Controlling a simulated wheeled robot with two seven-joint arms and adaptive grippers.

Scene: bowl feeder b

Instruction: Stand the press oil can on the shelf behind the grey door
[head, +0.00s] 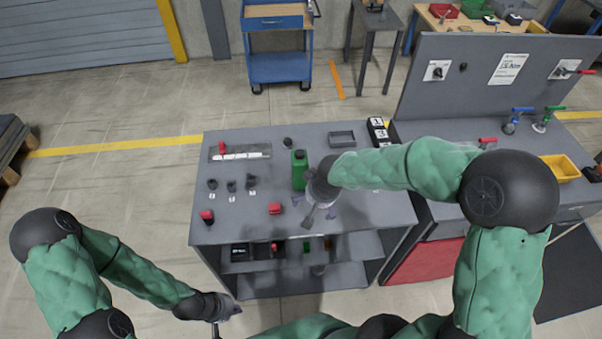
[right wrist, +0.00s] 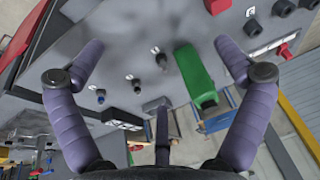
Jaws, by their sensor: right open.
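A green can (head: 299,170) with a dark cap stands upright on the grey bench top. It also shows in the right wrist view (right wrist: 195,75), beside the right-hand finger. I take it to be the oil can. My right gripper (head: 320,212) hangs over the bench just right of the can. Its fingers are spread and empty in the right wrist view (right wrist: 158,48). My left gripper (head: 228,312) is low in front of the bench's left side, its jaws unclear. An open shelf (head: 265,286) shows under the bench top. I cannot make out a grey door.
Black knobs (head: 231,186), a red block (head: 274,208) and a grey tray (head: 342,139) lie on the bench. A red panel (head: 425,262) is low at right. A bench with an upright grey panel (head: 465,85) adjoins.

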